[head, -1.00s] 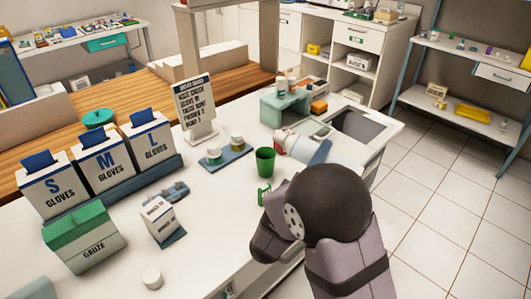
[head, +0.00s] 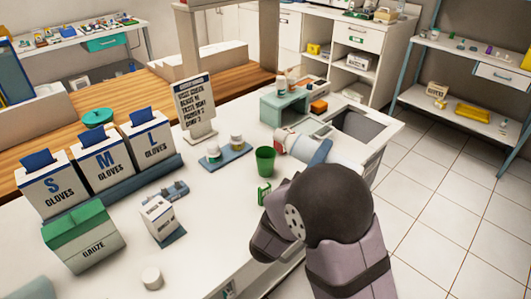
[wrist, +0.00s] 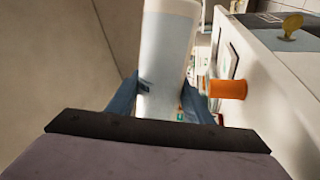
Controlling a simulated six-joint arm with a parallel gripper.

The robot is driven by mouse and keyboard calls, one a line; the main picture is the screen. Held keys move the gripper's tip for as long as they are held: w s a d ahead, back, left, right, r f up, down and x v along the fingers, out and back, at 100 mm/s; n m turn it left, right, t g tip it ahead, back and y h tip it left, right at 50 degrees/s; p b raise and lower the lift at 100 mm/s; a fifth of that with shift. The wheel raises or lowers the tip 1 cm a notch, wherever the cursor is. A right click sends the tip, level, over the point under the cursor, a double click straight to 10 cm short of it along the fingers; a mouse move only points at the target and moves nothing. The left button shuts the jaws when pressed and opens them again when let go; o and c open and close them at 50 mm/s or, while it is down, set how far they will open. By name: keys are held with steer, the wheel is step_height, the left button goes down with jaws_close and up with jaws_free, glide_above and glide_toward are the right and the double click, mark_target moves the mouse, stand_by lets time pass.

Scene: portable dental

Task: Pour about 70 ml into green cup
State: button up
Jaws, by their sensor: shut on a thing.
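The green cup (head: 265,160) stands upright on the white counter in the head view. My gripper (wrist: 167,90) is shut on a white bottle (wrist: 168,50), with one blue finger on each side of it in the wrist view. In the head view the bottle (head: 297,146) is tipped well over, close to horizontal, with its red-marked end toward the left, just right of and beyond the cup. My arm hides much of the gripper there. I cannot see any stream or the liquid level in the cup.
A green handle-like piece (head: 263,193) is in front of the cup. Two small jars on a blue tray (head: 225,158) stand left of it. Glove boxes (head: 105,165), a gauze box (head: 85,238) and a sign (head: 195,102) are farther left. A sink (head: 362,125) lies behind right.

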mark_target(301, 138)
steer(key=shift+f+m+b, duration=0.2)
steer(key=shift+m+b, duration=0.2)
steer(key=shift+b, duration=0.15)
